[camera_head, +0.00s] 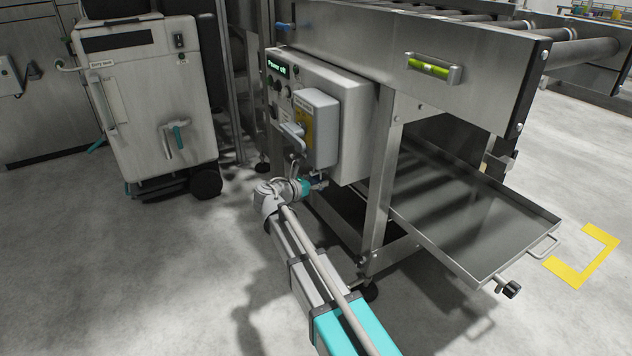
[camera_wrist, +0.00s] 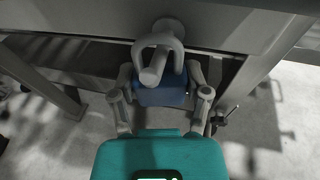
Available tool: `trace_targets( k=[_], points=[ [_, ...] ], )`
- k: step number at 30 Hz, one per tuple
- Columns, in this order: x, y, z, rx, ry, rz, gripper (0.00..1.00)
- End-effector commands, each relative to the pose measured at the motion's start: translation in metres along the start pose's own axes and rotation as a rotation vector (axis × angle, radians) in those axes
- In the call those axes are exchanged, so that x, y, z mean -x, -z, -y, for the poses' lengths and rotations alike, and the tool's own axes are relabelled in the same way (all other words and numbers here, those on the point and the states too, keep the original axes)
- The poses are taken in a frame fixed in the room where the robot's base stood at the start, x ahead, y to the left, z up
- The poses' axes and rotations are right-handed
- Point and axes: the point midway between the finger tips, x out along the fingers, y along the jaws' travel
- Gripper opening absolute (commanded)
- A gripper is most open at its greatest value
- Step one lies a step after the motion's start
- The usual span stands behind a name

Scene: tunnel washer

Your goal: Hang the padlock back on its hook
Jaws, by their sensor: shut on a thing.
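The padlock (camera_wrist: 160,96) has a blue body and sits between the two fingers of my gripper (camera_wrist: 162,88), which is shut on it. A thick grey loop and a rounded peg end show just above the blue body. The hook's round base (camera_wrist: 168,27) is on the metal panel above. Shackle and hook overlap in the wrist view, and I cannot tell whether the shackle is around the hook. In the head view, my gripper (camera_head: 317,182) is low beside the control box, with the padlock mostly hidden.
The control box (camera_head: 345,110) on the machine frame carries a switch housing (camera_head: 317,125) with a handle, close above my gripper. A steel leg (camera_head: 380,190) and a drip tray (camera_head: 470,225) stand to the right. A white cabinet (camera_head: 150,95) is at left; floor between is clear.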

Motion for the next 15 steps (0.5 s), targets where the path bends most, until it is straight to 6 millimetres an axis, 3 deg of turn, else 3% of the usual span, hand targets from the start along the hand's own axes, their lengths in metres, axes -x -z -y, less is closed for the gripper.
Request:
trace_targets(
  k=[15],
  points=[
    [-0.0058, 0.0036, 0.0012, 0.0, -0.001, 0.0, 0.04]
  ],
)
